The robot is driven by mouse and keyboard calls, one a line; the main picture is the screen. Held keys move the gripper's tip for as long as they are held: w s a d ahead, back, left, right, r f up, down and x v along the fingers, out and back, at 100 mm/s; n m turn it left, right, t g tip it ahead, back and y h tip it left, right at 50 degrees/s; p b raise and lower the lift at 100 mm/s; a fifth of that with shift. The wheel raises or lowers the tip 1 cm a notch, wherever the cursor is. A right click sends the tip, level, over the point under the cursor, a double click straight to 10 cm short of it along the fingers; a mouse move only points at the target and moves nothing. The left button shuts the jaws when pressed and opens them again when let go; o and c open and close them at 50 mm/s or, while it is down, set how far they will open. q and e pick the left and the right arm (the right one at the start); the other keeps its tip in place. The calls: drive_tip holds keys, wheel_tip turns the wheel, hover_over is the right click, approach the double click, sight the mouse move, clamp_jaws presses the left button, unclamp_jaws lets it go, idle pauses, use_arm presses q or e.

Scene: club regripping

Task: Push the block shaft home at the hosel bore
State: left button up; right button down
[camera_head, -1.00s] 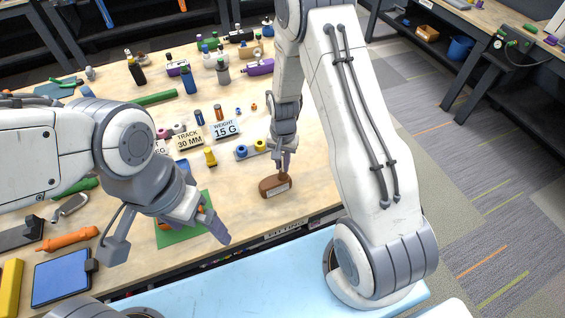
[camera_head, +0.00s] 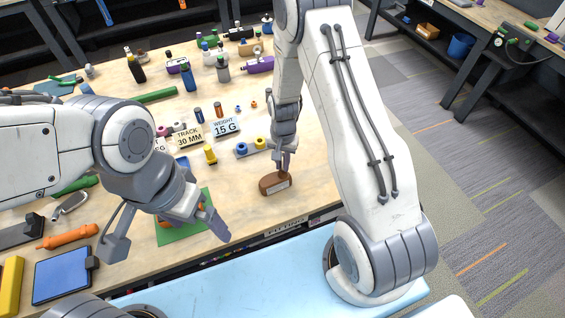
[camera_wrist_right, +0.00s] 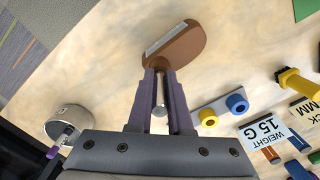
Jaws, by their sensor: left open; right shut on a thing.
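The brown wooden block head (camera_head: 275,183) with a pale label on its face rests on the bench near the front edge. It also shows in the right wrist view (camera_wrist_right: 180,44). My right gripper (camera_head: 284,164) is directly above its narrower end, fingertips close to or touching it. In the right wrist view the gripper is shut on a thin metal shaft (camera_wrist_right: 160,108) that points toward the head. The hosel bore is hidden by the fingertips, so I cannot tell how deep the shaft sits. My left gripper (camera_head: 212,218) is open above the green mat, left of the head.
Blue and yellow rings on a grey holder (camera_head: 250,148) stand behind the head. A "WEIGHT 15 G" card (camera_head: 225,127) and a yellow peg (camera_head: 210,154) are further left. A green mat (camera_head: 180,236) lies under my left gripper. Bare bench (camera_head: 315,180) is to the right.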

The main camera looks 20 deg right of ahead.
drive_tip(key=c, duration=0.8)
unclamp_jaws()
drive_tip(key=shift+o, duration=0.2)
drive_tip(key=shift+r, duration=0.45)
drive_tip(key=r+b, duration=0.1)
drive_tip(key=r, duration=0.3)
drive_tip(key=r+b, duration=0.1)
drive_tip(key=r, duration=0.3)
drive_tip(key=shift+w+d+r+b, duration=0.1)
drive_tip(key=shift+w+r+b, duration=0.1)
drive_tip(key=shift+b, duration=0.15)
drive_tip(key=shift+r, duration=0.55)
drive_tip(key=s+a+r+n+b, duration=0.3)
drive_tip(key=s+a+n, duration=0.4)
drive_tip(key=s, duration=0.5)
drive_tip(key=s+a+r+n+b, duration=0.3)
drive_tip(key=s+a+n, duration=0.4)
drive_tip(key=s, duration=0.5)
drive_tip(key=shift+r+n+y, duration=0.35)
drive_tip(key=shift+n+y, duration=0.05)
drive_tip(key=shift+n, duration=0.1)
